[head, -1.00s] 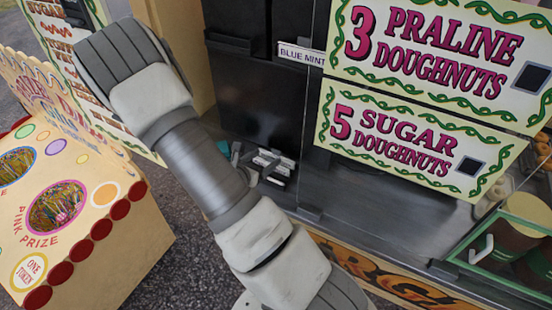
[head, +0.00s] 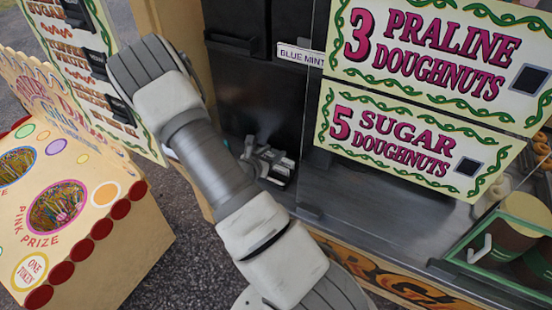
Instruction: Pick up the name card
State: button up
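The name card (head: 301,55) is a small white strip lettered "BLUE MINT". It sits upright at the front of a dark compartment, at the upper middle of the head view. A glass panel edge and the praline sign lie at its right end. My gripper (head: 279,168) is below the card and a little to its left, low over the counter and clearly apart from it. It is small and partly hidden behind my arm, and I cannot tell whether its fingers are open or shut.
The praline sign (head: 432,62) and sugar doughnut sign (head: 418,137) hang at the right. A dark ledge (head: 229,42) is left of the card. A prize box (head: 95,215) stands at the left. The counter (head: 350,195) is bare right of my gripper.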

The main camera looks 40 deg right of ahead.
jog(key=c, duration=0.7)
jog(key=shift+r, duration=0.2)
